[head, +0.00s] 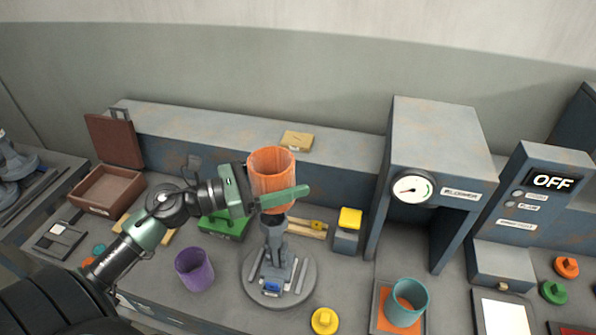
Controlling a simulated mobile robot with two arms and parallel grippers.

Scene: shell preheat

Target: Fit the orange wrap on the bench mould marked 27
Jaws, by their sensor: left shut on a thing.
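The orange wrap (271,166) is an open, hollow orange sleeve, upright and slightly flared. My left gripper (271,198) is shut on it, with one green finger showing across its lower front. The wrap is over the top of a grey mould (274,250) that stands on a round grey base (249,291) on the bench. I cannot tell whether the wrap touches the mould or hangs above it. A blue tag (271,286) is at the mould's foot; its number is too small to read. My right gripper is not in view.
A purple cup (195,270) stands left of the round base, and a teal cup (407,302) on an orange pad to the right. A yellow knob (324,320) lies at the front. The grey press housing with a gauge (412,187) rises to the right. An open brown box (105,187) is at left.

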